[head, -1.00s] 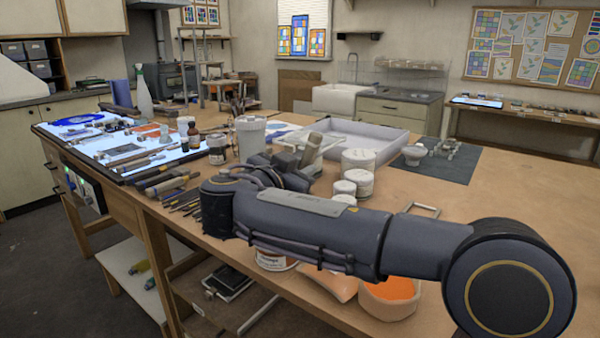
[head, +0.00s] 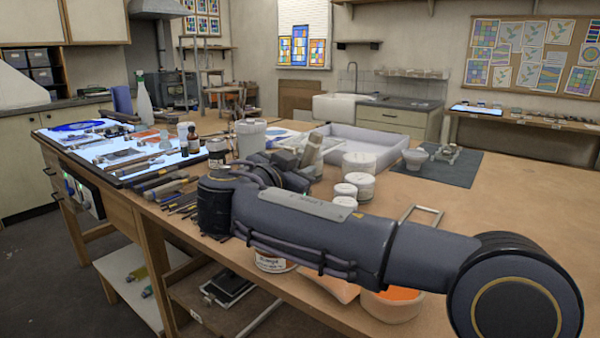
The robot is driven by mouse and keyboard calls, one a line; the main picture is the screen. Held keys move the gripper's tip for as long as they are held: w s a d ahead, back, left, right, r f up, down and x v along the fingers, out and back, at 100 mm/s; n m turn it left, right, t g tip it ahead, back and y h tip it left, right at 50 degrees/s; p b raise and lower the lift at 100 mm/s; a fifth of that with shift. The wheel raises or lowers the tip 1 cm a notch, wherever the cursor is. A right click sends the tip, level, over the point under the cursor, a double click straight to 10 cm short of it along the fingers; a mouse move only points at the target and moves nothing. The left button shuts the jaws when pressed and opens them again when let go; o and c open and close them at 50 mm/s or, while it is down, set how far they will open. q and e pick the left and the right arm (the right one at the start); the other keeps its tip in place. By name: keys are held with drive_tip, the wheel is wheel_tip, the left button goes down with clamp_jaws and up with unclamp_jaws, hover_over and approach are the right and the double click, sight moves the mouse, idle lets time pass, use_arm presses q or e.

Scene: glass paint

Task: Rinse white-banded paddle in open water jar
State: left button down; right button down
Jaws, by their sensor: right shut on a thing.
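My right arm reaches in from the right and its forearm crosses the front of the bench. My right gripper (head: 299,160) is over the bench beyond my wrist, small and partly covered by my own arm. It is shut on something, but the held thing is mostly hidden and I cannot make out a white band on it. A pale grey tub (head: 249,140) stands left of the gripper and may be the water jar; I cannot see into it. My left gripper is not in view.
White lidded pots (head: 358,176) stand right of the gripper, with a shallow white tray (head: 372,147) behind. Brushes and tools (head: 165,188) lie left of my wrist. An orange-filled bowl (head: 392,303) is in front of my forearm.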

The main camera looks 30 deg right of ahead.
sight(311, 141)
drive_tip(key=shift+w+d, duration=0.15)
drive_tip(key=shift+w, duration=0.15)
drive_tip(key=shift+s+d+r+p, duration=0.2)
drive_tip(key=shift+r+p, duration=0.1)
drive_tip(key=shift+r, duration=0.55)
drive_tip(key=shift+s+d+r+p, duration=0.15)
drive_tip(key=shift+d+r+p, duration=0.15)
drive_tip(key=shift+r, duration=0.6)
drive_tip(key=shift+s+d+r+p, duration=0.15)
drive_tip(key=shift+r+p, duration=0.15)
drive_tip(key=shift+r, duration=0.55)
drive_tip(key=shift+r+p, duration=1.2)
drive_tip(key=shift+r, duration=0.95)
